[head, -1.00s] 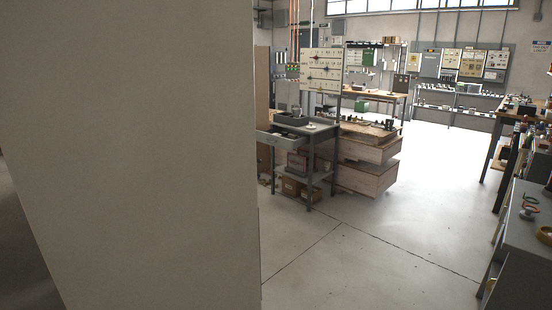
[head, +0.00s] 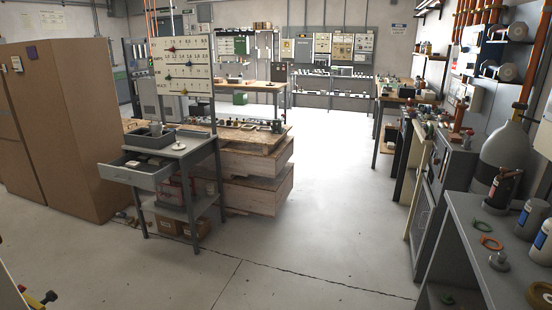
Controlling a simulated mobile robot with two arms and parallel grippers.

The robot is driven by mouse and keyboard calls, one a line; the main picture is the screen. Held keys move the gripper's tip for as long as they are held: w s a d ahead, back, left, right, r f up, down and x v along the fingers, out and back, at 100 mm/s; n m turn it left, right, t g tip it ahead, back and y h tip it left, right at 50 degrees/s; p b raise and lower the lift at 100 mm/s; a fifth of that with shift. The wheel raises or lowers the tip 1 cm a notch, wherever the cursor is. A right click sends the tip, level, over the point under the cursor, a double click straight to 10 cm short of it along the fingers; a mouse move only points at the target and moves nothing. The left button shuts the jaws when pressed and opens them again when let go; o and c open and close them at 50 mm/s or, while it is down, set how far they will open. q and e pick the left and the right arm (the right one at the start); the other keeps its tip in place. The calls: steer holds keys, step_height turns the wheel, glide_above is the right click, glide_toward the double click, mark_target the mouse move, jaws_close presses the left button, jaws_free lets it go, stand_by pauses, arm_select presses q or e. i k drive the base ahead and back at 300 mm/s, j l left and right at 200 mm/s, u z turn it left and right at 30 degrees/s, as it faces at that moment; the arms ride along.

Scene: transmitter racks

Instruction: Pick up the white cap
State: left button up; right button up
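A small white round object (head: 179,146) lies on the top of a grey metal workstand (head: 196,153) left of the middle in the head view. It may be the white cap, but it is too small to be sure. It sits to the right of a dark grey tray (head: 150,140) on the same top. The stand's drawer (head: 140,176) is pulled open and holds things I cannot make out. Neither of my grippers is in view.
Wooden crates (head: 255,190) stand behind the workstand, and a tall brown cabinet (head: 65,130) stands to its left. A grey bench (head: 470,225) with bottles and rings runs along the right. The floor (head: 310,220) between is clear.

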mark_target(179, 147)
steer(key=i+u, duration=0.1)
steer(key=i, duration=0.35)
steer(key=i+l+u, duration=0.1)
steer(key=i, duration=0.35)
steer(key=i+l+u, duration=0.1)
steer(key=i, duration=0.35)
steer(key=i+l+u, duration=0.1)
steer(key=i, duration=0.35)
steer(key=i+l+u, duration=0.1)
steer(key=i+l, duration=0.15)
steer(key=i, duration=0.2)
